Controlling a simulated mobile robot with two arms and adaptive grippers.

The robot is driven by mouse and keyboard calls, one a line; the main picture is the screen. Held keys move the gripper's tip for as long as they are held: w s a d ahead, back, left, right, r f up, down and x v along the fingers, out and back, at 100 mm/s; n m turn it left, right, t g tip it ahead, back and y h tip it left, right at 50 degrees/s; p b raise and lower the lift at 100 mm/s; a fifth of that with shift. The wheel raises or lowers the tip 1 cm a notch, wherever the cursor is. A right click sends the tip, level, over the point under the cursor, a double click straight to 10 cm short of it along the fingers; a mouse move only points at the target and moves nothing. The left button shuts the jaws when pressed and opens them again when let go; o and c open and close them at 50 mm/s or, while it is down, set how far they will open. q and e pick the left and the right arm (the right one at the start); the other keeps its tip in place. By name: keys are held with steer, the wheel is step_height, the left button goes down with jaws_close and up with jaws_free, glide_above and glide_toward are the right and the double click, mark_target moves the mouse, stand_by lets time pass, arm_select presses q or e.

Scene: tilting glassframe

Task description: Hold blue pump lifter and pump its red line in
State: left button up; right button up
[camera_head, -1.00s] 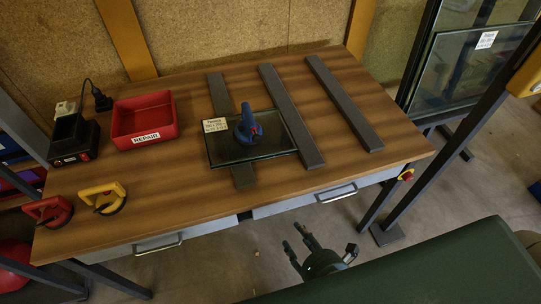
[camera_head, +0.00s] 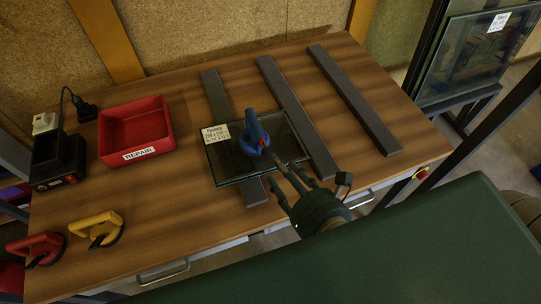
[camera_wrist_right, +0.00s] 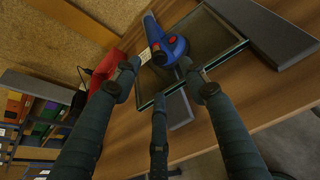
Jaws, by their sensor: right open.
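The blue pump lifter (camera_head: 254,134) stands on a small glass pane (camera_head: 228,170) that lies across dark grey strips on the wooden table. It also shows in the right wrist view (camera_wrist_right: 165,45), with red parts on its body. I cannot make out a red line on the pump. My right gripper (camera_head: 286,178) is open and empty, just in front of the lifter over the pane's near edge, apart from the lifter. In the right wrist view its fingers (camera_wrist_right: 160,80) are spread, with the lifter beyond their tips. My left gripper is not in view.
A red REPAIR bin (camera_head: 136,131) stands at the left of the table. Yellow (camera_head: 97,228) and red (camera_head: 36,248) suction lifters lie at the front left. A paper label (camera_head: 215,138) lies at the pane's back left corner. Dark strips (camera_head: 354,100) extend right.

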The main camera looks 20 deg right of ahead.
mark_target(267, 157)
steer(key=p+x, duration=0.1)
steer(key=x, duration=0.3)
steer(key=shift+r, duration=0.15)
steer(key=x, duration=0.4)
steer(key=shift+w+f, duration=0.2)
steer(key=shift+f, duration=0.05)
steer(key=shift+c, duration=1.3)
jaws_close()
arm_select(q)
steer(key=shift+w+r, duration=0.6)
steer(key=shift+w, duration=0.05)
arm_select(e)
steer(key=shift+f, duration=0.1)
steer(key=shift+f, duration=0.1)
